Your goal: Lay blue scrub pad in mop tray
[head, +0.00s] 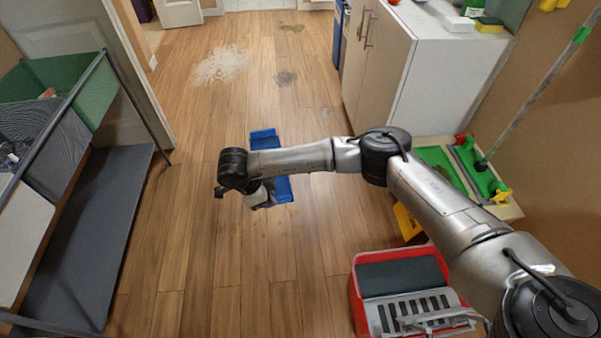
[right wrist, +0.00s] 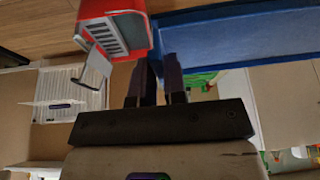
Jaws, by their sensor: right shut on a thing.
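My right gripper (head: 262,200) hangs above the wooden floor in the middle of the head view. It is shut on the blue scrub pad (head: 285,188), a long flat blue piece partly hidden behind my arm. In the right wrist view the fingers (right wrist: 158,82) meet at the left end of the pad (right wrist: 240,38).
A red bucket (head: 357,308) with a grey slotted top stands on the floor at lower right. A white cabinet (head: 435,75) stands behind the ledge. A yellow sign (head: 406,222) is beside my arm. A shelf rack (head: 85,235) with a green bin is at left.

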